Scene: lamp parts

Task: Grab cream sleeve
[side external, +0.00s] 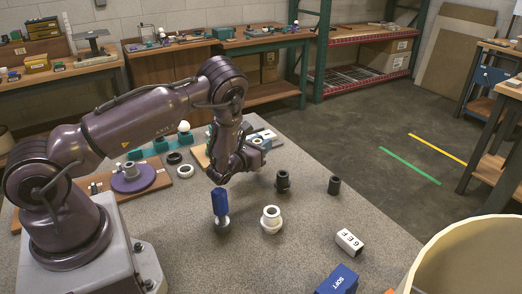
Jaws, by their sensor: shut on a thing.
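A black fitting (283,181) and a small black cylinder (334,185) stand behind on the right. A white lettered block (349,241) and a blue box (338,280) lie at the front right, near a large cream bin (468,262). A purple disc (133,178) lies left.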

